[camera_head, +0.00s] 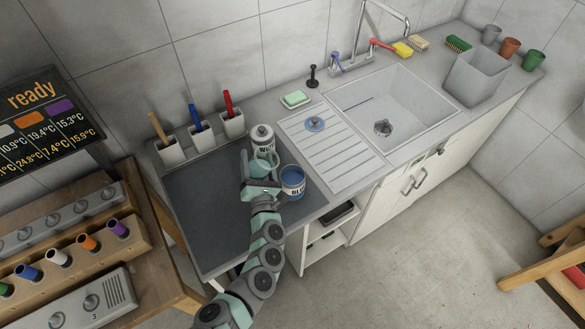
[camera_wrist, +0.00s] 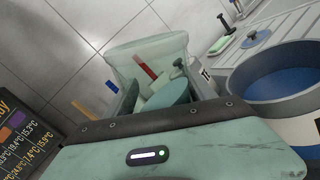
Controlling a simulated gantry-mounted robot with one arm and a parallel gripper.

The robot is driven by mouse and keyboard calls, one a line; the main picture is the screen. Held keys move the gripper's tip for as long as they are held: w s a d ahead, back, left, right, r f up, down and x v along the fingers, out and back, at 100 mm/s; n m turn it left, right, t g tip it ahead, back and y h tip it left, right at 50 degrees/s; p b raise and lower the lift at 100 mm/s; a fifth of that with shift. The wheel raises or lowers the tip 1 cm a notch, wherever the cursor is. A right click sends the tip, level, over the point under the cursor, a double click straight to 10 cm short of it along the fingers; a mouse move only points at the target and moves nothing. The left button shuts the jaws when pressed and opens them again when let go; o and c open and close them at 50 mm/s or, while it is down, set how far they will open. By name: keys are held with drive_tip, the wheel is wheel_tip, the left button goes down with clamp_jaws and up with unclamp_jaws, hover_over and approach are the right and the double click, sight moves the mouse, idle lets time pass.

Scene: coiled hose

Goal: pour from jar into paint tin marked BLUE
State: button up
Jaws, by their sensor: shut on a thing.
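My gripper (camera_head: 260,178) is shut on a pale green, see-through jar (camera_head: 265,160). The jar also shows in the wrist view (camera_wrist: 148,50), between the fingers, with its rim away from the wrist. Whether it is tilted, and how much it holds, I cannot tell clearly. The paint tin marked BLUE (camera_head: 292,188) stands on the dark worktop just right of the gripper, open with blue paint inside; part of its label shows. It fills the right of the wrist view (camera_wrist: 285,72). The jar is beside the tin, to its left, not over its mouth.
A white tin with a WH label (camera_head: 262,136) stands just behind the jar. Holders with brown, blue and red handled tools (camera_head: 202,135) line the wall. The ribbed drainer (camera_head: 335,160) and sink (camera_head: 400,105) lie to the right. The dark worktop (camera_head: 205,205) is clear at left.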

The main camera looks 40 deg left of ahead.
drive_tip(key=shift+w+d+r+m+p, duration=0.2)
drive_tip(key=shift+r+m+p, duration=0.1)
drive_tip(key=shift+r+m, duration=0.15)
drive_tip(key=shift+w+d+r+m+p, duration=0.1)
drive_tip(key=shift+d+r+m+p, duration=0.05)
drive_tip(key=shift+r+m+p, duration=0.2)
drive_tip(key=shift+r+m+t, duration=0.15)
drive_tip(key=shift+m+t, duration=0.25)
drive_tip(key=shift+m, duration=0.1)
drive_tip(key=shift+r+m, duration=0.25)
drive_tip(key=shift+m, duration=0.25)
drive_tip(key=shift+f+m+t+b, duration=0.2)
drive_tip(key=shift+m+t+b, duration=0.2)
drive_tip(key=shift+m, duration=0.5)
idle(1.5)
drive_tip(key=shift+f+m+b, duration=0.95)
drive_tip(key=shift+m+b, duration=0.05)
drive_tip(key=shift+b, duration=0.1)
idle(1.4)
drive_tip(key=shift+r+m+t+h, duration=0.25)
drive_tip(key=shift+m+t+h, duration=0.05)
drive_tip(key=shift+m+t, duration=0.1)
idle(0.9)
